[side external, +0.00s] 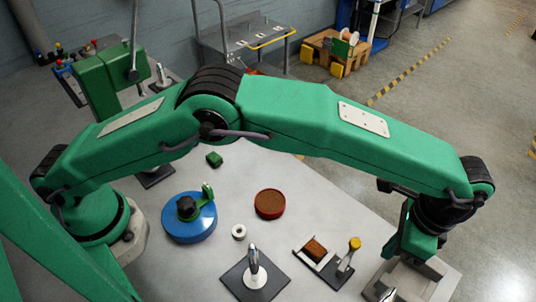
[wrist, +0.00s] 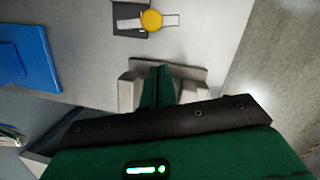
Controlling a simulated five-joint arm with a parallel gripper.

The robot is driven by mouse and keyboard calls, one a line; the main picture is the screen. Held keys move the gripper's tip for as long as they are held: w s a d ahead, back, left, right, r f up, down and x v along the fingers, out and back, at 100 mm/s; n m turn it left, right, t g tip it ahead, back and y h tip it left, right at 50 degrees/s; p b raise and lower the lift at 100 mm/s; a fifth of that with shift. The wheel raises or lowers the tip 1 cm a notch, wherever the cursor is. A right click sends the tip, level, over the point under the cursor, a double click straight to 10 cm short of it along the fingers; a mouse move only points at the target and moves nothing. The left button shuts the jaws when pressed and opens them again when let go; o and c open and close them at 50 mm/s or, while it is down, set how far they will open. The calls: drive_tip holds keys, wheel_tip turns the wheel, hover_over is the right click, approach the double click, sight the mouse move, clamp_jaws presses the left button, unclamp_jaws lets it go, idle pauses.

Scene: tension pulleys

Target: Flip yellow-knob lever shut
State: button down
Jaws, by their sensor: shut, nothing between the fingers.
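The yellow-knob lever (side external: 345,260) stands up, tilted a little to the right, with its yellow knob (side external: 354,243) on top. It is at the right end of a small base plate that also carries a brown block (side external: 314,249). In the wrist view the yellow knob (wrist: 152,20) is at the top centre, seen from above over its dark and pale base. My gripper (wrist: 158,75) is shut and empty, apart from the lever. In the side view it hangs at the lower right, to the right of the lever, and its fingertips are hard to make out.
A grey tray-like fixture (side external: 436,275) lies under my gripper. Left of the lever are a silver-handled lever on a dark plate (side external: 255,280), a white ring (side external: 238,231), a red round dish (side external: 270,204) and a blue disc (side external: 190,228). A blue block (wrist: 25,55) shows at left in the wrist view.

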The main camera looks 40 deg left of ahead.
drive_tip(key=shift+s+a+f, duration=0.15)
drive_tip(key=shift+s+a, duration=0.1)
drive_tip(key=shift+a, duration=0.55)
drive_tip(key=shift+s+a+f, duration=0.1)
drive_tip(key=shift+s+a, duration=0.15)
drive_tip(key=shift+a, duration=0.5)
drive_tip(key=shift+w+a+n, duration=0.1)
drive_tip(key=shift+a+n, duration=0.35)
drive_tip(key=shift+n, duration=0.45)
drive_tip(key=a+n, duration=0.1)
drive_tip(key=n, duration=0.2)
drive_tip(key=shift+a, duration=0.35)
drive_tip(key=n, duration=0.1)
drive_tip(key=a+n, duration=0.2)
drive_tip(key=n, duration=0.1)
drive_tip(key=shift+s+a, duration=0.1)
drive_tip(key=shift+s, duration=0.15)
drive_tip(key=shift+s+a, duration=0.55)
drive_tip(key=shift+a, duration=0.2)
drive_tip(key=shift+s+a, duration=0.45)
drive_tip(key=shift+s, duration=0.15)
drive_tip(key=shift+s+a, duration=0.1)
drive_tip(key=shift+s, duration=0.05)
